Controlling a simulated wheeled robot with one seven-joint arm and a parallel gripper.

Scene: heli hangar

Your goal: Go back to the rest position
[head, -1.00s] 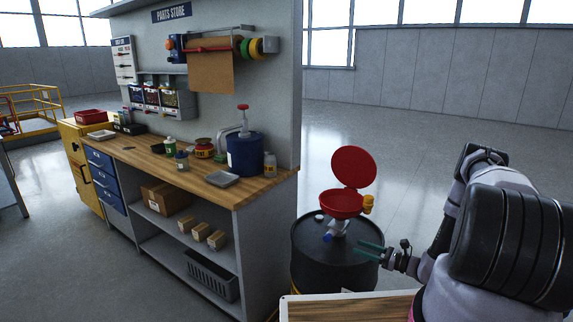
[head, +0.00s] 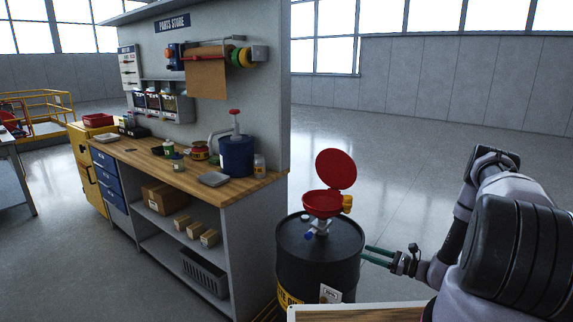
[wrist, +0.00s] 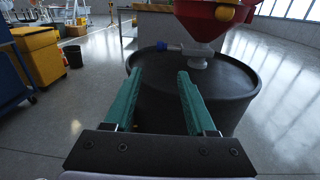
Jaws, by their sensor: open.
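My gripper (head: 378,257) is at the right of the head view, with its green fingers pointing left beside the black drum (head: 318,262). In the wrist view my gripper (wrist: 157,75) is open, with nothing between its two green fingers. The drum (wrist: 235,88) fills the middle of the wrist view beyond the fingertips. A red funnel (head: 322,203) with its round lid raised stands on the drum; its lower part (wrist: 205,22) shows at the top of the wrist view. In the head view the fingertips are close to the drum's side; I cannot tell how wide the gap is.
A workbench (head: 262,184) with a blue container (head: 236,156) and small items stands left of the drum. A wood-topped surface (head: 355,312) with a white edge is at the bottom of the head view. Open floor (head: 440,150) lies behind the drum.

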